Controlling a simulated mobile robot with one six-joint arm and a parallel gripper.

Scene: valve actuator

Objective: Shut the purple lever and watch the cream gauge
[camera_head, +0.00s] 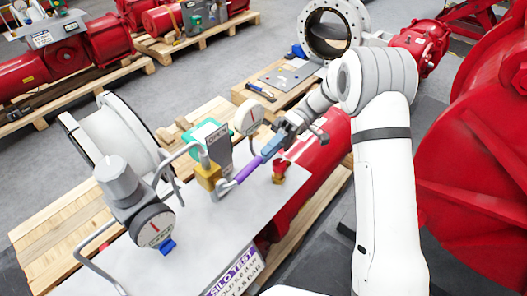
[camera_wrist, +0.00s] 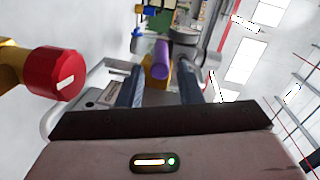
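The purple lever (camera_head: 247,170) slants up to the right from a yellow valve body (camera_head: 208,176) on the light panel. My gripper (camera_head: 268,150) is at the lever's free end. In the wrist view, the purple lever (camera_wrist: 161,60) shows between the two separated fingers of my gripper (camera_wrist: 163,80), with gaps at its sides. A pale round gauge (camera_head: 248,116) with a red mark stands behind the lever. A second pale gauge (camera_head: 153,227) with a red mark is at the front left. I cannot tell which is the cream one; the readings are too small.
A red knob (camera_wrist: 56,73) with a white mark is close on the left in the wrist view. Large red machinery (camera_head: 485,170) is to the right. Grey floor (camera_head: 190,75) is open behind.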

